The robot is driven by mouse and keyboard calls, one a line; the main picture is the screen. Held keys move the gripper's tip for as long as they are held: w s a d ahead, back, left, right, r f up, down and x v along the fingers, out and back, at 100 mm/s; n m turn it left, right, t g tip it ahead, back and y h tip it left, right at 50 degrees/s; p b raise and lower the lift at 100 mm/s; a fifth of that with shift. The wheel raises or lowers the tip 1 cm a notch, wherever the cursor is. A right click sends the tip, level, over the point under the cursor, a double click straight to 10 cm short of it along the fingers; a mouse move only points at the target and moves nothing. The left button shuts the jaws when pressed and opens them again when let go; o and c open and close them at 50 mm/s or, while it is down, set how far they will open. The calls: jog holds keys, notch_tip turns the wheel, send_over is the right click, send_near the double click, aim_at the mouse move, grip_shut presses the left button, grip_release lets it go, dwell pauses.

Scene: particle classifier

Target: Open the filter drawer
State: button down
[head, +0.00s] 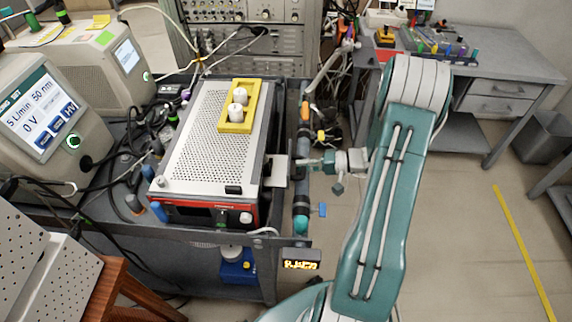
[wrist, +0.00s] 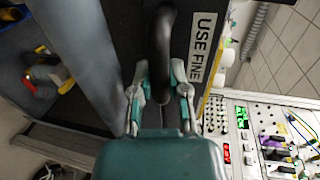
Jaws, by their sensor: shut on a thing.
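The classifier (head: 205,130) is a box with a perforated light top and a red-edged front, standing on a dark cart. A light plate (head: 279,172), seemingly the drawer's front, stands at its right side. In the wrist view a dark panel with a white label reading "USE FINE" (wrist: 203,45) lies ahead. A black curved handle (wrist: 163,45) runs between my fingers. My gripper (head: 306,163) is at the right side of the box, and in the wrist view it (wrist: 160,92) is shut on the handle. How far the drawer stands out is unclear.
A yellow holder (head: 237,121) with two white pieces sits on the box. A vertical pipe (head: 301,190) with blue and orange fittings stands close to my gripper. Instruments and cables crowd the left of the cart.

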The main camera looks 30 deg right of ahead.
jog(key=s+d, duration=0.1)
jog(key=d, duration=0.1)
jog(key=s+d, duration=0.2)
jog(key=shift+s+d+f, duration=0.15)
jog(key=shift+d+f, duration=0.05)
jog(key=shift+d, duration=0.1)
jog(key=c, duration=0.6)
grip_release()
jog(key=shift+d+r, duration=0.1)
jog(key=v, duration=1.2)
